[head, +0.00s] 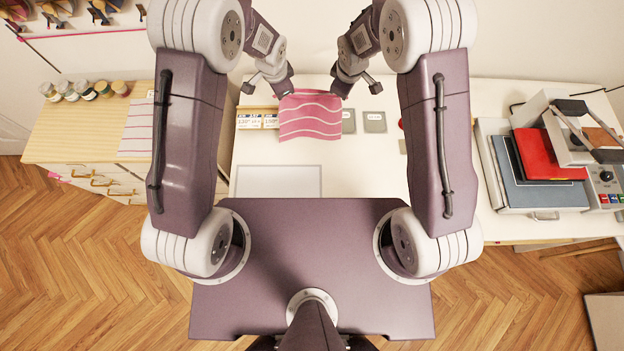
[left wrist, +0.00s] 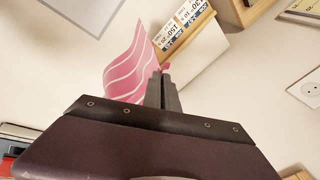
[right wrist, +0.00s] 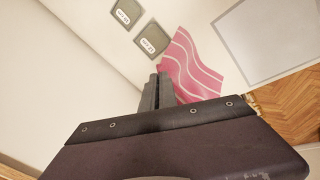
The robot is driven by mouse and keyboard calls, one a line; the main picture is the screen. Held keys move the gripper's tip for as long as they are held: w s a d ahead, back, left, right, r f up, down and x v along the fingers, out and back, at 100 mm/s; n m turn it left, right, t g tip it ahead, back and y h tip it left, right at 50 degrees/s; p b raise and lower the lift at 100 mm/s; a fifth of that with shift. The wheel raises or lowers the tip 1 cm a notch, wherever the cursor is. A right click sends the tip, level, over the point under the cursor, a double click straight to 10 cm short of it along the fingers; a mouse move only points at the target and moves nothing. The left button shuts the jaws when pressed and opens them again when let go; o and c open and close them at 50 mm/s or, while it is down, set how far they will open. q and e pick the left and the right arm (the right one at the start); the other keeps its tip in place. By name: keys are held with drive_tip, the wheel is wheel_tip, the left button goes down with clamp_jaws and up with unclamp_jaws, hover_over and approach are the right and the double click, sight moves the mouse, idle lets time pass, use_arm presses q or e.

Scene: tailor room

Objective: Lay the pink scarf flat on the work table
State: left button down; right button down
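The pink scarf (head: 310,118) with white wavy stripes hangs between my two grippers over the white work table (head: 370,165). My left gripper (head: 287,91) is at its upper left corner and my right gripper (head: 341,91) at its upper right corner. In the left wrist view the fingers (left wrist: 162,88) are close together, with pink cloth at their tips. In the right wrist view the fingers (right wrist: 158,88) are also close together, against the scarf's edge (right wrist: 190,68). Both look shut on the scarf. Whether its lower edge touches the table is unclear.
A pale grey rectangle (head: 280,182) lies on the table in front of the scarf. A heat press (head: 545,160) stands far right. A striped cloth (head: 137,128) lies on the left cabinet.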

drive_tip(key=shift+s+d, duration=0.2)
drive_tip(key=shift+w, duration=0.2)
drive_tip(key=shift+s, duration=0.15)
idle(0.4)
